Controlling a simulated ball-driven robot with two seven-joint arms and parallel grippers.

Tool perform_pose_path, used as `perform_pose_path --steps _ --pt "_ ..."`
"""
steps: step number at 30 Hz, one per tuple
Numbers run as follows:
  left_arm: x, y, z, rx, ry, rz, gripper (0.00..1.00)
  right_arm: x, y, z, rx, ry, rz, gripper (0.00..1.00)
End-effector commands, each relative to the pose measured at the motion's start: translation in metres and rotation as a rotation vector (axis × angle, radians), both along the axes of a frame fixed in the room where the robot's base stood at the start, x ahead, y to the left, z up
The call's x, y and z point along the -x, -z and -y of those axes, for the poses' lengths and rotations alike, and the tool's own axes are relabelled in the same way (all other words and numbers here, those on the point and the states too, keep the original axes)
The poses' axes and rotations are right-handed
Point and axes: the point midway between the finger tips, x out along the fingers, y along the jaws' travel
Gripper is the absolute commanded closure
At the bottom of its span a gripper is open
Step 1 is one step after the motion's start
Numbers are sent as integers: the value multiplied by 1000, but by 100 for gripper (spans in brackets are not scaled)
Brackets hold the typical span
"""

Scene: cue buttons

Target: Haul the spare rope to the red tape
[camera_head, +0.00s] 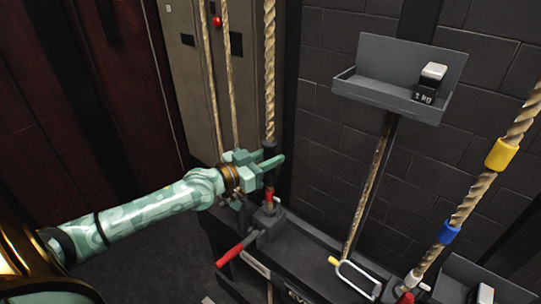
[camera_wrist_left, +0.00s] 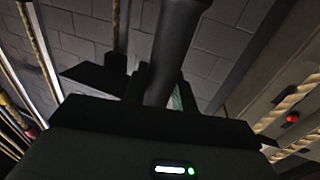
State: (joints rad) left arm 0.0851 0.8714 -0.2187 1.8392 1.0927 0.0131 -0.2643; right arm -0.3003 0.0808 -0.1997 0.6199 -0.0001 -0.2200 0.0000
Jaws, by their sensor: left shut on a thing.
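A thick twisted rope (camera_head: 270,70) hangs left of centre in the head view and runs down into a black sleeve (camera_head: 270,149). My left gripper (camera_head: 264,167) is shut around this dark sleeve, which also fills the middle of the left wrist view (camera_wrist_left: 176,45). A red band (camera_head: 269,195) shows just below the gripper. Another thick rope (camera_head: 468,205) at the right carries yellow tape (camera_head: 502,154) and blue tape (camera_head: 448,232), with a red piece (camera_head: 413,280) near its foot. I cannot tell which rope is the spare one. My right gripper is not in view.
A red-handled lever (camera_head: 237,250) sticks out below my gripper. A grey tray (camera_head: 385,91) holds a block marked kg (camera_head: 430,83). Two thinner ropes hang at the left, one with a red ball (camera_head: 216,21). A metal loop handle (camera_head: 357,277) stands on the rail.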

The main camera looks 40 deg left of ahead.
Motion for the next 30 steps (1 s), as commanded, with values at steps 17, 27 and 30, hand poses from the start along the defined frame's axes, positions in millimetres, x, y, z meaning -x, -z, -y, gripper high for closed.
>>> perform_pose_path --steps 17,27,30 --pt "0 -2 0 1 0 3 52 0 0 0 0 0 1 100" --pt "43 -2 -16 -4 0 -2 52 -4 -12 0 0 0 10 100" --pt "67 -3 -23 -3 0 -3 52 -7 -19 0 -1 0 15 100"
